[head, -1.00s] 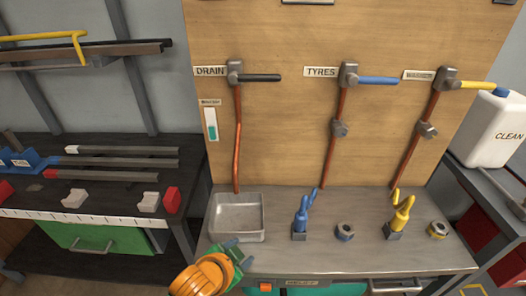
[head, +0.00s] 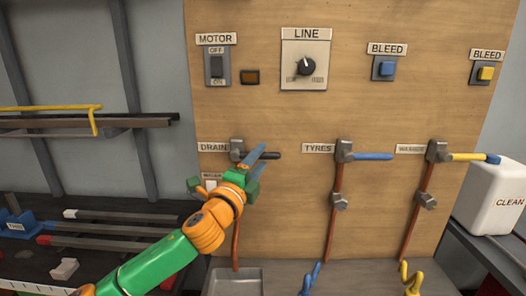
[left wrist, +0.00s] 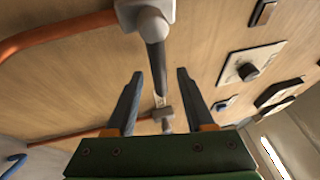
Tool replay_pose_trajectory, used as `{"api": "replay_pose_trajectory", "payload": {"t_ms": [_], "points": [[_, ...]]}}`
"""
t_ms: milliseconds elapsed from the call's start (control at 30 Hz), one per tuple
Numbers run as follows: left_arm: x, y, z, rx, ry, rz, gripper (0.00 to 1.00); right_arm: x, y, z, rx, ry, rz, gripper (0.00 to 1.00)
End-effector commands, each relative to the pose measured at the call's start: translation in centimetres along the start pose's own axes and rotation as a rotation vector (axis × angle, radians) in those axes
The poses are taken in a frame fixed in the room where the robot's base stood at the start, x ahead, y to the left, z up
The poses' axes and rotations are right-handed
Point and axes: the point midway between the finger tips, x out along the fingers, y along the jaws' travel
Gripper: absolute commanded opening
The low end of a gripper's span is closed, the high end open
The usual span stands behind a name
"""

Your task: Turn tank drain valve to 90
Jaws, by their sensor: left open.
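The drain valve (head: 237,150) is on the wooden board beside its DRAIN label, above a copper pipe. Its black lever (head: 273,156) points right, level. My left gripper (head: 263,158) is open at the lever and hides part of it in the head view. In the left wrist view the valve body (left wrist: 148,14) is at the top, and the lever (left wrist: 157,62) runs down between the two open fingers (left wrist: 160,74) with gaps on both sides. I cannot tell how deep the lever sits between them. My right gripper is not in view.
The TYRES valve with a blue lever (head: 372,156) and the valve with a yellow lever (head: 470,157) stand to the right. Above are the motor switch (head: 216,66), the line knob (head: 306,66) and bleed buttons. A metal tray (head: 235,281) sits below.

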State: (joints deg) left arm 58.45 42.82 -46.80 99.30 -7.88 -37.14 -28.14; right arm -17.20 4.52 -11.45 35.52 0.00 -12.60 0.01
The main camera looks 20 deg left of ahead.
Motion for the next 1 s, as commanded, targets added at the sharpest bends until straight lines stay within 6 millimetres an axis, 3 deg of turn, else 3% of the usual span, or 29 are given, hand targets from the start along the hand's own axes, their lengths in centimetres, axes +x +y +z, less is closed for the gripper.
{"api": "replay_pose_trajectory", "payload": {"t_ms": [200, 467, 500, 700, 1000], "points": [[2.1, -0.1, -0.1, -0.002, 0.001, 0.001, 0.53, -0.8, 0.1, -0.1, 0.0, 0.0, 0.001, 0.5], [2.3, 0.1, 0.0, -0.002, 0.0, 0.001, 0.53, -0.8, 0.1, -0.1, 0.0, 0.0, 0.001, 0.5], [2.3, 0.1, 0.0, -0.002, 0.0, 0.001, 0.51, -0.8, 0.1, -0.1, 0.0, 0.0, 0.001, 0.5], [2.3, 0.1, 0.0, -0.002, 0.0, 0.001, 0.0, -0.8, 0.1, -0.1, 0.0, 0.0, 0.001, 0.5], [2.3, 0.1, 0.0, -0.003, 0.0, 0.002, 0.0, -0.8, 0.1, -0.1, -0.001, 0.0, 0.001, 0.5]]}}
